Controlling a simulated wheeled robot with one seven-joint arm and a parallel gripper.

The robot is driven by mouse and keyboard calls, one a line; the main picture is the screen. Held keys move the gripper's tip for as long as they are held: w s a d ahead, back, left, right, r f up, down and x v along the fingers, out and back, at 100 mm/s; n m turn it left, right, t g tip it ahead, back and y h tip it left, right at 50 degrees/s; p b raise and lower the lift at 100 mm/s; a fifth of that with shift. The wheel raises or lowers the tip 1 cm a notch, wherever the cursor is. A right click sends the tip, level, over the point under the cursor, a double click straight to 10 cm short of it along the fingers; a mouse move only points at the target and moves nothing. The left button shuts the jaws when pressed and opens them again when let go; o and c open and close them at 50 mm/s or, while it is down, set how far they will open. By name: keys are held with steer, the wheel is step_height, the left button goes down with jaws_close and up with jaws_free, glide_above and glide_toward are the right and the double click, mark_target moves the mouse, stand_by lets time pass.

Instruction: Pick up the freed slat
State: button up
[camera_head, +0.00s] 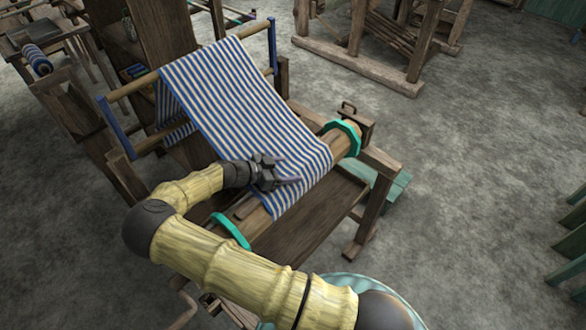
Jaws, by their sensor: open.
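A wooden handloom stands at the centre, with blue-and-white striped cloth (235,95) running down over its front roller (262,218). My gripper (288,169) is open, with its fingers over the lower part of the cloth near the roller. I see nothing between the fingers. A short brown wooden strip (245,207) shows at the roller, left of the cloth and below my gripper. I cannot tell whether it is the freed slat or whether it is loose. My wrist and the cloth may hide part of it.
Teal rings (231,231) sit near both roller ends. A wooden crank block (352,122) stands at the right end. Blue upright bars (117,128) flank the cloth higher up. Another wooden frame (362,55) stands behind.

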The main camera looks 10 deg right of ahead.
mark_target(287, 171)
stand_by(0.3)
jaws_close()
stand_by(0.4)
step_height(287, 171, up, 10)
steer(key=b, duration=0.1)
steer(key=shift+b, duration=0.35)
